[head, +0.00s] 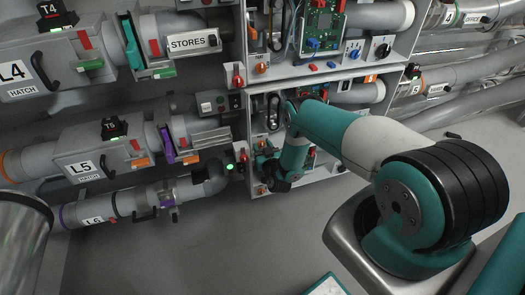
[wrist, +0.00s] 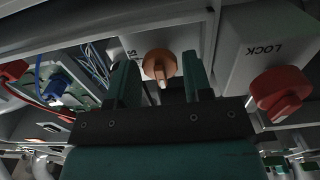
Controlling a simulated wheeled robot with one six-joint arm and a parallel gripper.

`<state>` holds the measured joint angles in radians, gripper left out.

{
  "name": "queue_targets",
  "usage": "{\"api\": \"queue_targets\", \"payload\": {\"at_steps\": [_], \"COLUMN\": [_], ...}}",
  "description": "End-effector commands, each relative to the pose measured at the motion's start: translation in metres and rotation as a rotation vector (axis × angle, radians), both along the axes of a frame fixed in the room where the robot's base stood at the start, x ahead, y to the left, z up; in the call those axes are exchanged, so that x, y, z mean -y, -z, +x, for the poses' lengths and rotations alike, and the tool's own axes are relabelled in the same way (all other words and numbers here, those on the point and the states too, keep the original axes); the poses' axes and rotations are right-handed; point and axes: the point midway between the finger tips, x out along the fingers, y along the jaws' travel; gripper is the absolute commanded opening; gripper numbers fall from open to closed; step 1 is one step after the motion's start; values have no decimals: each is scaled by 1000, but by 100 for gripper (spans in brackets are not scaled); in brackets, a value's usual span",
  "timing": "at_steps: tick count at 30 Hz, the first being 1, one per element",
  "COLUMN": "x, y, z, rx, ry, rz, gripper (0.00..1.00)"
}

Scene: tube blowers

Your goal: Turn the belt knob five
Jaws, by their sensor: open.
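In the wrist view an orange round knob (wrist: 160,64) with a pale pointer sits on a pale panel. I take it for the belt knob; its label is not readable. My gripper (wrist: 158,70) has its two teal fingers spread, one on each side of the knob in the picture. I cannot tell whether they touch it, and nothing is held. In the head view my gripper (head: 264,163) is at the left part of the lower cabinet bay. A small orange patch (head: 260,189) shows just below it, perhaps the same knob.
A red knob (wrist: 283,93) on a box marked LOCK, upside down in the picture, stands close right in the wrist view. Wires and a green circuit board (wrist: 60,85) lie left. In the head view, pipe L5 (head: 88,165) is left, and grey floor is open below.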

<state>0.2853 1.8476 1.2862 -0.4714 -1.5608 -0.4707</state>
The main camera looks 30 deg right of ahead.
Motion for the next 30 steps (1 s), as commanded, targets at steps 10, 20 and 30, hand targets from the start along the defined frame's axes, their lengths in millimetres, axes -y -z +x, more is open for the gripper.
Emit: {"api": "queue_targets", "payload": {"at_steps": [10, 20, 30], "x": [1, 1, 1], "y": [-1, -1, -1], "z": [4, 3, 3], "rx": [1, 2, 38], "ry": [-1, -1, -1], "rz": [-1, 5, 133], "gripper": [44, 12, 12]}}
